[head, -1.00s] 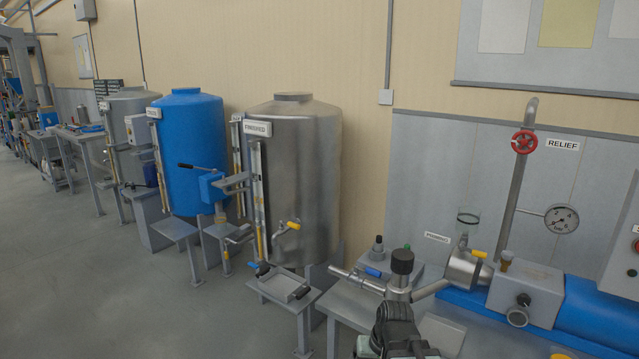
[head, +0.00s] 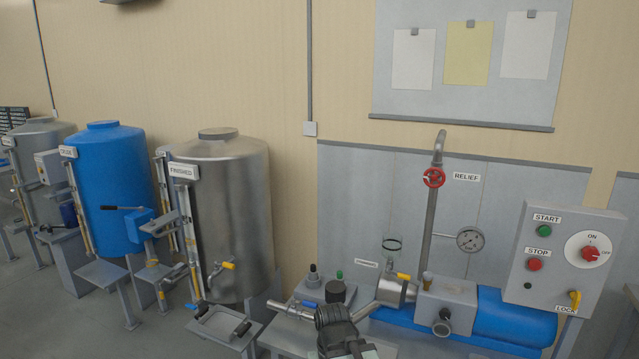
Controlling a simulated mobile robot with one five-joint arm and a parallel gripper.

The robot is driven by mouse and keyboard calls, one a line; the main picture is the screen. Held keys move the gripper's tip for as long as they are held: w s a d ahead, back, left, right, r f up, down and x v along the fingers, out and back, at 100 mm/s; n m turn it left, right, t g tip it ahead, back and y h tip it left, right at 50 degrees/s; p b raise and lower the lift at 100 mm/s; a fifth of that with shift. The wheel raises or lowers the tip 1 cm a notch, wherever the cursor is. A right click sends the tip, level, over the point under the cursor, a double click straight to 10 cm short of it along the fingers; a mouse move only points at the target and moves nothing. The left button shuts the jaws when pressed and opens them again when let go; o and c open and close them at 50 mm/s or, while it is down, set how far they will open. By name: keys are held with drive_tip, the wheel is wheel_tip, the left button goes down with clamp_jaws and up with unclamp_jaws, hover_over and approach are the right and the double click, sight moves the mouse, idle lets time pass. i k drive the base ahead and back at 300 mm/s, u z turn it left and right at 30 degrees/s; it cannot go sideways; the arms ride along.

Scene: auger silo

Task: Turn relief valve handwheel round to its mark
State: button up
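The relief valve handwheel (head: 434,178) is a small red wheel on a grey vertical pipe (head: 429,225), right of centre in the head view. A white label reading RELIEF (head: 467,177) sits just right of it. I cannot make out a mark on or beside the wheel at this size. A round pressure gauge (head: 470,239) branches off the pipe below the wheel. Part of my arm shows at the bottom centre, well below and left of the wheel. My gripper's fingers cannot be made out.
A blue pump (head: 515,318) lies along the bench below the pipe. A control box (head: 562,262) with start and stop buttons stands at the right. A steel tank (head: 228,215) and a blue tank (head: 108,190) stand at the left. The wall panel around the wheel looks clear.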

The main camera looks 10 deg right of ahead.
sight(434, 177)
drive_tip(key=u, duration=2.2)
drive_tip(key=k, duration=1.35)
drive_tip(key=z, duration=1.05)
drive_tip(key=i, duration=1)
drive_tip(key=u, duration=0.05)
